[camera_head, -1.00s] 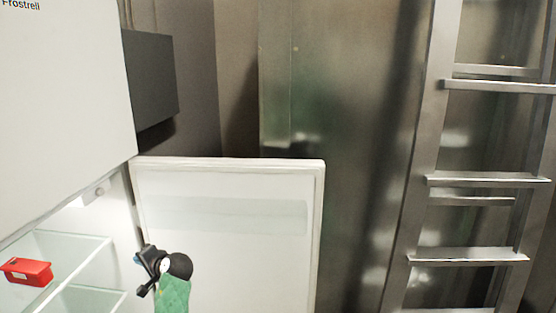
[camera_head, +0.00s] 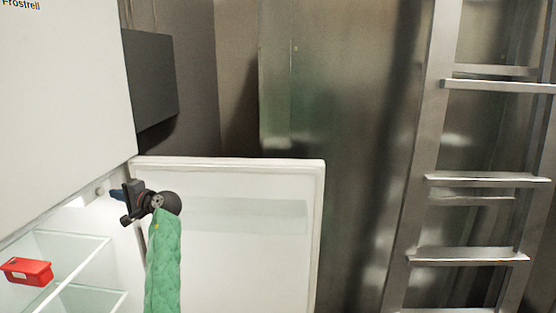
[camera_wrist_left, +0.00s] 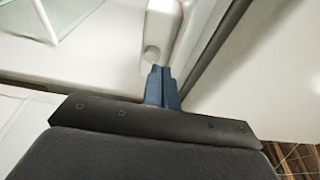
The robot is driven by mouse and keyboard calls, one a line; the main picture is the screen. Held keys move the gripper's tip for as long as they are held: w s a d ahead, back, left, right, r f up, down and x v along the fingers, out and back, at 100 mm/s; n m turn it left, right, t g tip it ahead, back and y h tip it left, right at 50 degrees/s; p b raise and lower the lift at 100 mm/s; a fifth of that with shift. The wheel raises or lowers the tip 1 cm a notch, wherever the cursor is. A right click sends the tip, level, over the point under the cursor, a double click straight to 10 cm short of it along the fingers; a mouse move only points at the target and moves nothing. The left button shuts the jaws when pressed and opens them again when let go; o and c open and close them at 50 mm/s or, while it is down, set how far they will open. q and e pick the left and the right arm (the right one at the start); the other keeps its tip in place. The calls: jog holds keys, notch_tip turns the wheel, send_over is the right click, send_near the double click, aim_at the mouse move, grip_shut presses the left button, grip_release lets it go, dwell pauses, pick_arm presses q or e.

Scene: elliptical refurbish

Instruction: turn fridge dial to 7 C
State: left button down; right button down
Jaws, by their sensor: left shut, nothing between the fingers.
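The fridge dial (camera_head: 99,192) is a small round pale knob on a white housing inside the open fridge, near the hinge side. It also shows in the left wrist view (camera_wrist_left: 152,54), just ahead of the fingertips. My left gripper (camera_head: 115,194) is shut and empty, its blue fingers pointing left at the dial. In the left wrist view the fingertips (camera_wrist_left: 160,70) are together just below the dial. I cannot tell whether they touch it. The dial's markings are too small to read. My right gripper is not in view.
The fridge door (camera_head: 235,255) stands open to the right of my left arm. Glass shelves (camera_head: 75,250) lie below the dial, with a red container (camera_head: 27,271) on one. A metal ladder (camera_head: 425,180) stands at the right.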

aim_at(93, 191)
pick_arm(q)
jog(key=x, duration=0.2)
jog(key=s+x, duration=0.1)
jog(key=x, duration=0.2)
jog(key=shift+a, duration=0.8)
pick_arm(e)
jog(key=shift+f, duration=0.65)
pick_arm(q)
jog(key=shift+w, duration=0.1)
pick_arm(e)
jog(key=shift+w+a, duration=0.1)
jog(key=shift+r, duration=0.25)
